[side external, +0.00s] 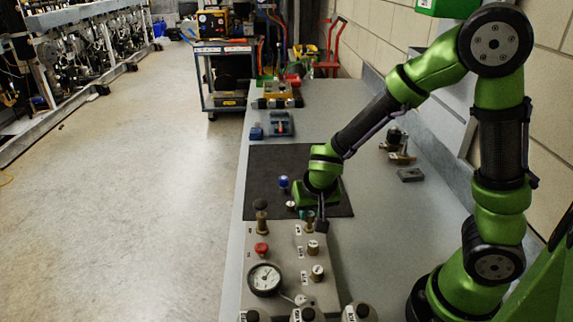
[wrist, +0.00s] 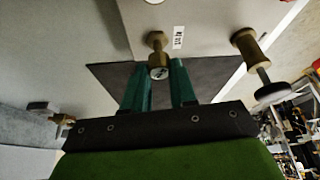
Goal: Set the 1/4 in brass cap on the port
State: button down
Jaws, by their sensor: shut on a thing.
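My gripper (side external: 309,212) is low over the far right part of the grey panel (side external: 283,240). In the wrist view its two teal fingers (wrist: 161,74) are a little apart, with a small brass piece (wrist: 159,72) between their tips; I take this for the brass cap. A brass fitting (wrist: 156,42) on the panel stands right in line behind it, beside a small white label. I cannot tell whether cap and fitting touch. In the side view the fingers and dark gripper parts partly hide this spot, and the cap cannot be made out clearly.
The panel carries a gauge (side external: 265,279), a red knob (side external: 261,248), brass fittings (side external: 313,247) and a tall brass valve (side external: 261,216), which also shows in the wrist view (wrist: 249,48). A black mat (side external: 265,165) with a blue-topped item (side external: 283,182) lies behind. Loose parts (side external: 398,145) sit at right.

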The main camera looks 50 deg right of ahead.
jog(key=shift+f, duration=0.3)
jog(key=shift+f, duration=0.35)
jog(key=shift+f, duration=0.4)
dwell(0.4)
jog(key=shift+c, duration=2.2)
grip_release()
jog(key=shift+r, duration=3.5)
